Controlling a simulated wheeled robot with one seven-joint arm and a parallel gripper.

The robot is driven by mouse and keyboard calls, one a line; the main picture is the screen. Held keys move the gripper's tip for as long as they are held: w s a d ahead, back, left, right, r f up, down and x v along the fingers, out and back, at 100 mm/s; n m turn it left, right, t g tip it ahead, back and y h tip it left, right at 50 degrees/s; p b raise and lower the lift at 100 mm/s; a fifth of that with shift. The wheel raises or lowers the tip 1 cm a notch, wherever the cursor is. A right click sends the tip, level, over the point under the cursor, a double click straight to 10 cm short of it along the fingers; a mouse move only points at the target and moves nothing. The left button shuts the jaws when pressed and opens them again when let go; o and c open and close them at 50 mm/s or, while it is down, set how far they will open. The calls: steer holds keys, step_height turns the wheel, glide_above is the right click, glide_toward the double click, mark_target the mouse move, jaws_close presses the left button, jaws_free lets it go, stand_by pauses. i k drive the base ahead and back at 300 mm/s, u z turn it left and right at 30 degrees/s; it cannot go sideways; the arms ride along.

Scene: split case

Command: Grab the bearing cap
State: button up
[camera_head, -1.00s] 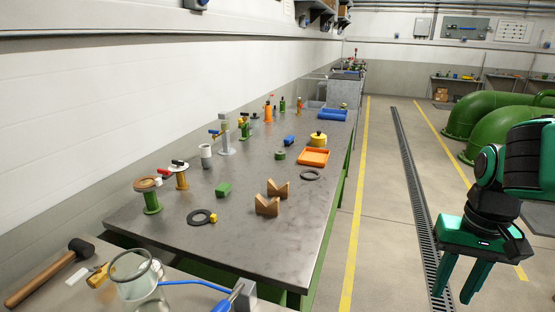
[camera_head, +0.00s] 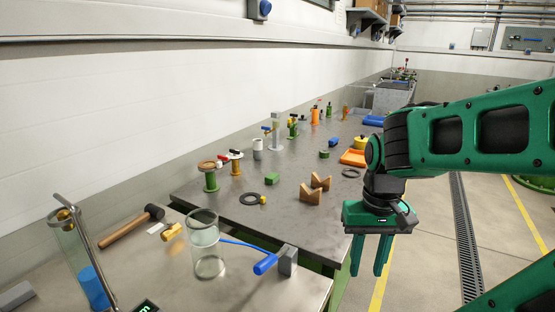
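My gripper (camera_head: 368,268) points down at the right, its two green fingers apart with nothing between them. It appears beside the far bench's right front corner, over the floor. No part is plainly recognisable as the bearing cap. Small parts on the far bench (camera_head: 230,217) include a green block (camera_head: 272,179), two brown V-shaped blocks (camera_head: 311,194), a dark ring (camera_head: 249,198) with a small yellow piece (camera_head: 263,200), and a small green round part (camera_head: 324,153). My arm hides part of the bench's right side and the yellow object there.
The near bench holds a glass cylinder (camera_head: 206,250), a mallet (camera_head: 130,228), a brass piece (camera_head: 172,232), a blue-handled tool (camera_head: 266,264) and a grey block (camera_head: 288,260). Spools and valves stand along the back of the far bench. An orange tray (camera_head: 352,158) lies beyond the V-blocks.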

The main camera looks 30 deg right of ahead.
mark_target(324, 154)
steer(key=u, duration=1.3)
steer(key=k, duration=2)
steer(key=z, duration=1.85)
steer(key=i, duration=1.65)
steer(key=u, duration=0.05)
